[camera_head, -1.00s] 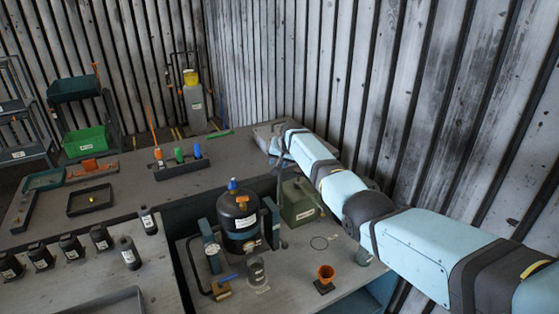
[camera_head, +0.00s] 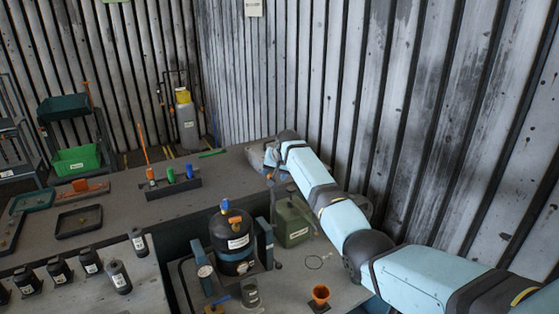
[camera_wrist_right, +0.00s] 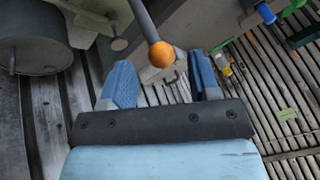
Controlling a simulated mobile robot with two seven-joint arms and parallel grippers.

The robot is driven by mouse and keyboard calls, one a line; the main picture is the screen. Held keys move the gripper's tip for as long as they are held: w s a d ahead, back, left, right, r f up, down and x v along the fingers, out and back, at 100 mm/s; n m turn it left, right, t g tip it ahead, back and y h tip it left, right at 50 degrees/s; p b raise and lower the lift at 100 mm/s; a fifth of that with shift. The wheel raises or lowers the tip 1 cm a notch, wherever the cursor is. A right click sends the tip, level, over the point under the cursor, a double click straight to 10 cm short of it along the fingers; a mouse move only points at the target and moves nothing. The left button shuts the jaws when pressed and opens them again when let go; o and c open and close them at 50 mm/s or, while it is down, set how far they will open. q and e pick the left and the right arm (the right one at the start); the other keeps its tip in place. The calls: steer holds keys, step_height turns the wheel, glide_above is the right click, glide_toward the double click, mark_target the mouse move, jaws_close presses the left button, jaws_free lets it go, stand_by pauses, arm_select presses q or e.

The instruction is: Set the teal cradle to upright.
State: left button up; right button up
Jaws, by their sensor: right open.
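The teal cradle (camera_head: 265,243) stands on the front bench in the head view, with a post on each side of a black tank (camera_head: 232,243). I cannot tell its exact tilt. A thin grey rod rises beside its right post. My right gripper (camera_head: 265,158) is above and behind the cradle, largely hidden by its own arm. In the right wrist view the gripper (camera_wrist_right: 162,66) is open, with its blue fingers on either side of an orange ball knob (camera_wrist_right: 161,54) on a grey rod. I cannot tell whether they touch it. My left gripper is out of view.
A rack of coloured bottles (camera_head: 172,186) is on the rear bench. Several dark bottles (camera_head: 90,262) stand at left. The ribbed wall (camera_head: 420,120) is close behind my right arm.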

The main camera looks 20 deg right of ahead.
steer(key=v, duration=0.8)
steer(key=shift+b, duration=0.45)
steer(key=shift+a, duration=0.1)
steer(key=s+a+f+n+t, duration=0.1)
steer(key=s+a+f+n, duration=0.25)
steer(key=s+f, duration=0.95)
steer(key=s+a+f+n+t, duration=0.15)
steer(key=s+a+f, duration=0.35)
steer(key=s+f, duration=0.75)
steer(key=s+a+f+n, duration=0.1)
steer(key=s+a+f, duration=0.1)
steer(key=s, duration=0.6)
steer(key=s+a+f+n+t+y, duration=0.1)
steer(key=s+a+f, duration=0.1)
steer(key=s, duration=0.7)
steer(key=s+a+f+n+t+y, duration=0.1)
steer(key=s+a, duration=0.3)
steer(key=s, duration=0.4)
steer(key=shift+s+a+f+n, duration=0.25)
steer(key=shift+f+n, duration=0.15)
steer(key=shift+f, duration=0.2)
steer(key=shift+t, duration=0.25)
